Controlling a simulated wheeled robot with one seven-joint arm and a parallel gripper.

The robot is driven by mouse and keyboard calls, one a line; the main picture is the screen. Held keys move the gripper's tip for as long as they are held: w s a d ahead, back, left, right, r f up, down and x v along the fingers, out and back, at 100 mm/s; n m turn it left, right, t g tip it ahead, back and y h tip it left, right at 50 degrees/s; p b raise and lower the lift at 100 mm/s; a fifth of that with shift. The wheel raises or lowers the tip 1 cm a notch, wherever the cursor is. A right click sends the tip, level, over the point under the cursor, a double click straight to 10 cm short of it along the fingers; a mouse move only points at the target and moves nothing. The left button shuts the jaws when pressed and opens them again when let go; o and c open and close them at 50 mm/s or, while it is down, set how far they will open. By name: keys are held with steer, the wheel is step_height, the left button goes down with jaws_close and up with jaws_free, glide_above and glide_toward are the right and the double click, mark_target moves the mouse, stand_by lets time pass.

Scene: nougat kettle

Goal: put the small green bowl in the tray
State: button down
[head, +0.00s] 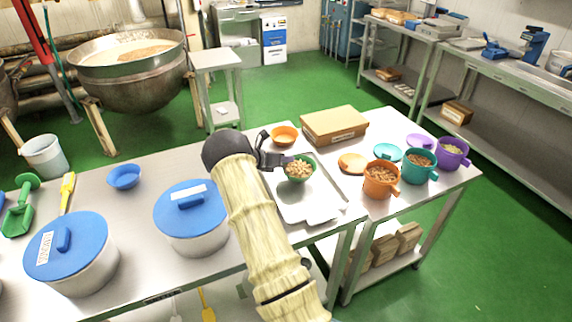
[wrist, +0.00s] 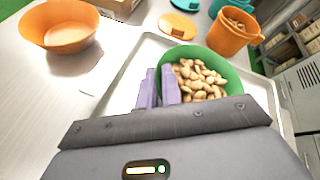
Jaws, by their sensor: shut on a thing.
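The small green bowl (head: 300,174) holds nuts, seen as brown pieces in the wrist view (wrist: 200,82). My gripper (head: 284,160) is shut on the bowl's left rim; in the wrist view its pale purple fingers (wrist: 160,88) pinch the near left side of the wall. The white tray (head: 322,212) lies on the metal table, and the bowl is over its far part. The tray's rim also shows in the wrist view (wrist: 127,72). I cannot tell whether the bowl's base touches the tray; the base is hidden.
An orange bowl (head: 284,136) stands just behind the tray, and a cardboard box (head: 334,125) behind it to the right. Orange (head: 381,181), teal (head: 419,166) and purple (head: 453,153) containers stand to the right. A blue-lidded pot (head: 190,222) stands left of my arm.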

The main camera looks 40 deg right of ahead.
step_height(320, 180, down, 2)
steer(key=shift+d+f, duration=0.1)
steer(key=shift+f, duration=0.15)
steer(key=c, duration=1.6)
jaws_free()
steer(key=shift+o, duration=0.2)
steer(key=b+v, duration=0.1)
steer(key=v, duration=1.1)
steer(key=shift+s, duration=0.1)
